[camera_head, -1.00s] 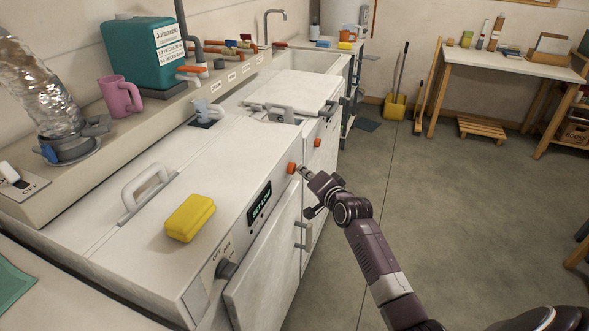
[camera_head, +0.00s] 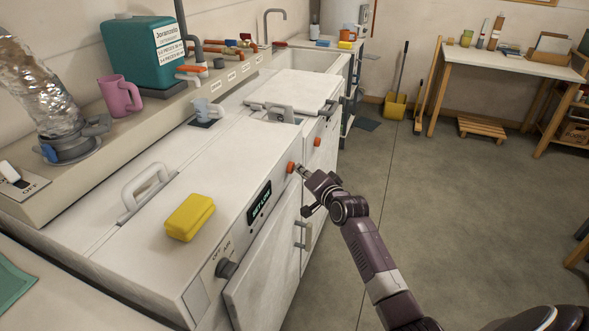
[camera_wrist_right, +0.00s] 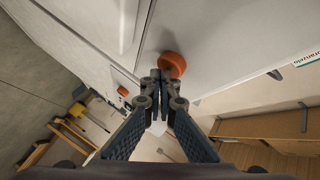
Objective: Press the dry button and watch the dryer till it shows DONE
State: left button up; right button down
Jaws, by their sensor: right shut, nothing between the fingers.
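The dryer (camera_head: 150,245) is a white cabinet at the left, with a small dark display (camera_head: 260,202) on its front panel. The display's glowing text looks like "SET LINE", but it is small. An orange button (camera_head: 291,167) sits on the panel beyond the display; it also shows large in the right wrist view (camera_wrist_right: 172,64). My right gripper (camera_head: 299,170) is shut and empty, its fingertips right at the button. In the wrist view the fingertips (camera_wrist_right: 158,74) overlap the button's edge; I cannot tell whether it is pressed in. My left gripper is not in view.
A yellow sponge-like block (camera_head: 190,217) lies on the dryer top near a white handle (camera_head: 146,187). A dark knob (camera_head: 227,268) is on the near panel. A second orange button (camera_head: 317,142) is farther along. The floor (camera_head: 450,220) at the right is clear.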

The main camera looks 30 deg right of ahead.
jog(key=shift+w+a, duration=0.35)
dwell(0.4)
jog(key=shift+d, duration=0.1)
jog(key=shift+s+d+p, duration=0.35)
jog(key=shift+s+d, duration=0.4)
jog(key=shift+s, duration=0.25)
jog(key=shift+d, duration=0.1)
jog(key=s+d, duration=0.1)
jog(key=s, duration=0.1)
jog(key=s+d, duration=0.1)
jog(key=d, duration=0.1)
jog(key=shift+s+p, duration=0.3)
jog(key=shift+s, duration=0.1)
dwell(0.5)
